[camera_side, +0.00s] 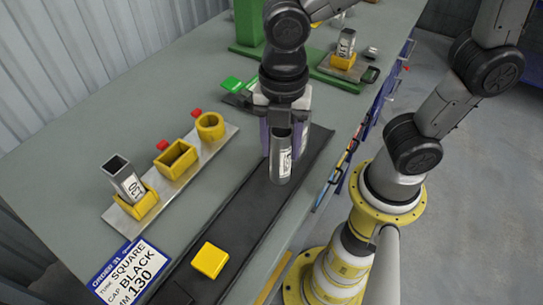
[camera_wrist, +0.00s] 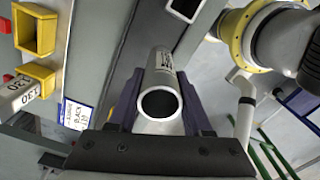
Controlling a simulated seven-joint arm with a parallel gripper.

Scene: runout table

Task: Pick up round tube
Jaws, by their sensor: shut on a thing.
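The round tube (camera_side: 282,158) is a grey metal cylinder with a white label. It is upright over the black runout strip in the side view. In the wrist view its open round end (camera_wrist: 160,102) faces the camera. My gripper (camera_side: 279,132) is shut on the tube, with a dark finger on either side of it; the fingers also show in the wrist view (camera_wrist: 158,105). I cannot tell whether the tube's lower end touches the strip.
The black strip (camera_side: 235,215) carries a yellow block (camera_side: 210,260). To the left, a metal plate (camera_side: 180,180) bears yellow holders, one with a square tube (camera_side: 124,178). An order card (camera_side: 130,272) lies at front left. A green machine (camera_side: 249,22) stands behind.

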